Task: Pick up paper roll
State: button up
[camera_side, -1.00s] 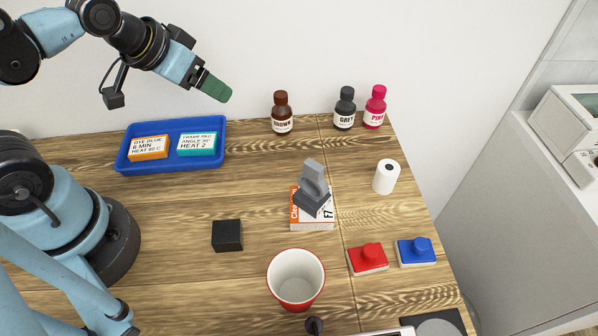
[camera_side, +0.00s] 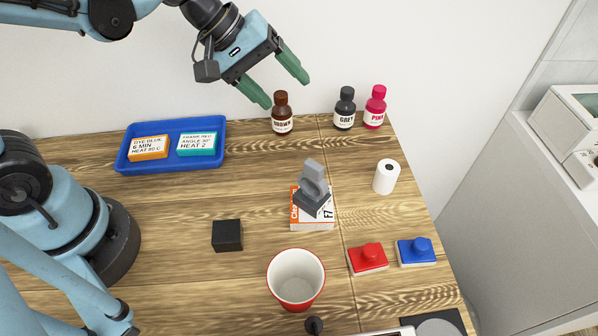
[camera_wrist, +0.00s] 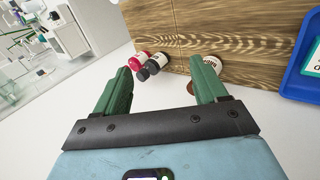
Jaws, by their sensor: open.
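The white paper roll (camera_side: 386,177) stands upright near the right edge of the wooden table in the side view. My gripper (camera_side: 286,94) has green fingers spread wide apart. In the side view it is raised near the back of the table, by the brown bottle and to the left of the paper roll. Nothing is between its fingers. The wrist view also shows my gripper (camera_wrist: 163,82) open and empty. I cannot make out the paper roll in the wrist view.
A brown bottle (camera_side: 281,113), a grey bottle (camera_side: 345,108) and a pink bottle (camera_side: 375,107) stand along the back edge. A blue tray (camera_side: 124,161), a box with a grey stamp-like object (camera_side: 313,190), a black block (camera_side: 227,235), a cup (camera_side: 295,280) and red and blue buttons occupy the table.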

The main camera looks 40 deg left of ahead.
aim_at(394, 182)
jog(key=w+d+f+n+g+h, duration=0.25)
jog(key=d+n+h, duration=0.2)
jog(key=d, duration=0.25)
jog(key=w+d+f+n+g+h, duration=0.2)
jog(key=w+d+n+h, duration=0.15)
jog(key=d+n, duration=0.35)
jog(key=shift+m, duration=0.65)
jog(key=f, duration=0.7)
jog(key=shift+s+d+f, duration=0.1)
jog(key=shift+d+f, duration=0.1)
jog(key=shift+d, duration=0.05)
jog(key=shift+d+f, duration=0.25)
jog(key=shift+d, duration=0.4)
jog(key=shift+x, duration=3.05)
jog(key=shift+c, duration=0.5)
jog(key=c, duration=1)
